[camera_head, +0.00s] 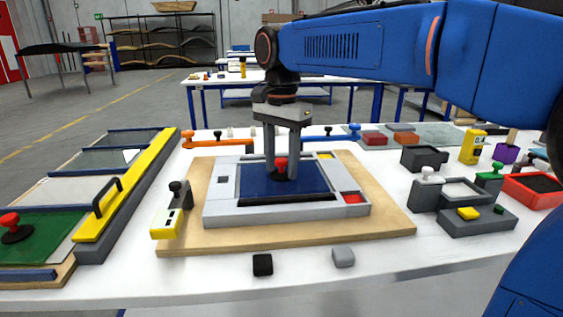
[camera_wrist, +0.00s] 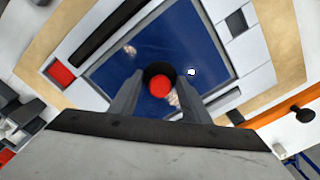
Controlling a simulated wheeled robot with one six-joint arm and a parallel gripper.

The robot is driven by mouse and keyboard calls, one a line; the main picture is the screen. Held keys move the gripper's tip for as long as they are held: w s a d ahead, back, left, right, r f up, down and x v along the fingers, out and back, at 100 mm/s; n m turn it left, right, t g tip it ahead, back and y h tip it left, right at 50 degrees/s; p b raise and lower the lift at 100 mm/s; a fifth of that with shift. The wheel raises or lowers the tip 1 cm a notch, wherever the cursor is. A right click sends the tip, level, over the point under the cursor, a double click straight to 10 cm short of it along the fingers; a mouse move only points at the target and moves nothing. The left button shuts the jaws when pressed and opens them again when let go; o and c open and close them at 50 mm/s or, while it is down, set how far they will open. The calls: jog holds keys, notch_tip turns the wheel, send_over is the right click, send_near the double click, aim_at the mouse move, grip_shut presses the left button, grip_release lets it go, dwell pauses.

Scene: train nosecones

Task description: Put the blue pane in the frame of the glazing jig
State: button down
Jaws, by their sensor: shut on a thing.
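The blue pane (camera_head: 255,182) lies flat within the opening of the grey frame of the glazing jig (camera_head: 225,212). The pane also fills the middle of the wrist view (camera_wrist: 200,45). Its handle has a red knob (camera_head: 281,162) on a black base. My gripper (camera_head: 282,172) points down and is shut on this handle, one finger on each side; the wrist view shows the red knob (camera_wrist: 159,86) between the fingers. The pane's edges run about parallel to the frame. I cannot tell whether it rests fully on the bottom of the opening.
The jig stands on a wooden board (camera_head: 395,222). A rack with a green pane (camera_head: 45,238) is at left. A yellow-ended tool (camera_head: 170,213) stands by the board's left side. Small black (camera_head: 262,265) and grey (camera_head: 343,257) blocks lie in front. Grey fixtures (camera_head: 477,220) crowd the right.

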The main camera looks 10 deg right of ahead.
aim_at(281, 159)
jog(key=c, duration=1)
grip_release()
jog(key=shift+r, duration=6.1)
